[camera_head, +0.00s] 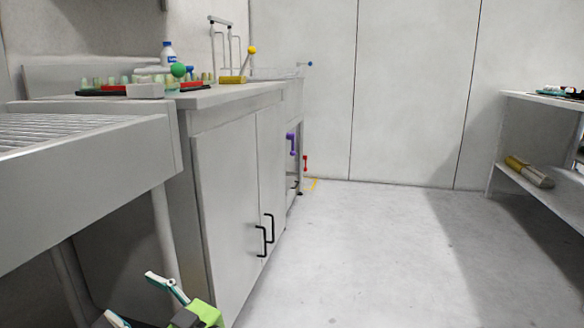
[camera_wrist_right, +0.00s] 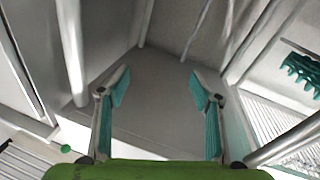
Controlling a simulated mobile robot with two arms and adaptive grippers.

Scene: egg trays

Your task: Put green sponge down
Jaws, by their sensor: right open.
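I cannot make out a green sponge in either view. My right gripper (camera_head: 132,296) is low at the bottom of the head view, in front of the grey cabinet and beside the legs of the slatted metal table. It also shows in the right wrist view (camera_wrist_right: 158,80), where its two teal-padded fingers are spread wide with nothing between them. The bright green part in both views is the gripper's own body. My left gripper is not in view.
The slatted metal table (camera_head: 80,160) stands at left. Behind it a counter (camera_head: 215,98) holds a green ball (camera_head: 178,70), a yellow block (camera_head: 232,79), a white bottle (camera_head: 168,52) and red trays. A shelf unit (camera_head: 525,100) stands at right. The floor (camera_head: 360,260) between is clear.

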